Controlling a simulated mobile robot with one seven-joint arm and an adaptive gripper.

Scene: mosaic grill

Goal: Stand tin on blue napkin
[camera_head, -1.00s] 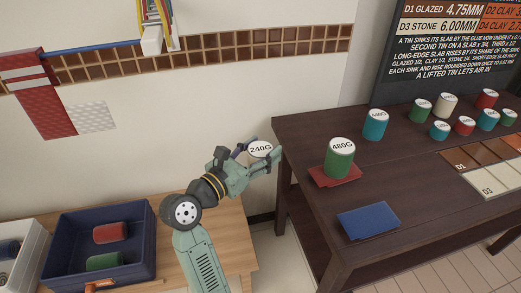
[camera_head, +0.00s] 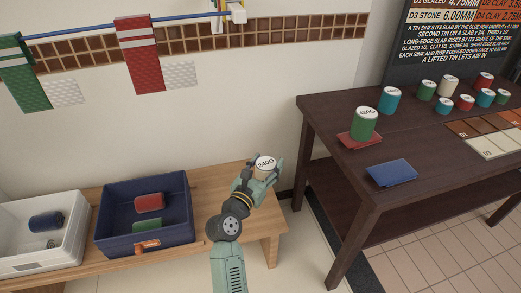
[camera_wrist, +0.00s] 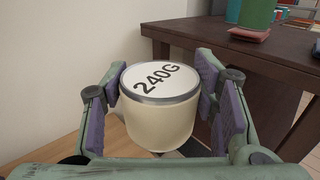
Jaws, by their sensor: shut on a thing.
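A cream tin (camera_head: 265,169) with a white lid marked 240G is between the fingers of my gripper (camera_head: 264,172). In the wrist view the tin (camera_wrist: 155,118) stands upright between the purple pads, and my gripper (camera_wrist: 160,105) is shut on it. The blue napkin (camera_head: 391,173) lies flat and empty near the front left of the dark table, to the right of my gripper. The tin is left of the dark table, above or near the wooden bench; its exact height is unclear.
A green tin (camera_head: 364,127) marked 480G stands on a red napkin (camera_head: 352,140) behind the blue one. Several other tins and tile slabs (camera_head: 495,146) are farther right on the dark table (camera_head: 430,140). A blue crate (camera_head: 183,207) and white crate (camera_head: 75,255) sit on the wooden bench (camera_head: 262,215).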

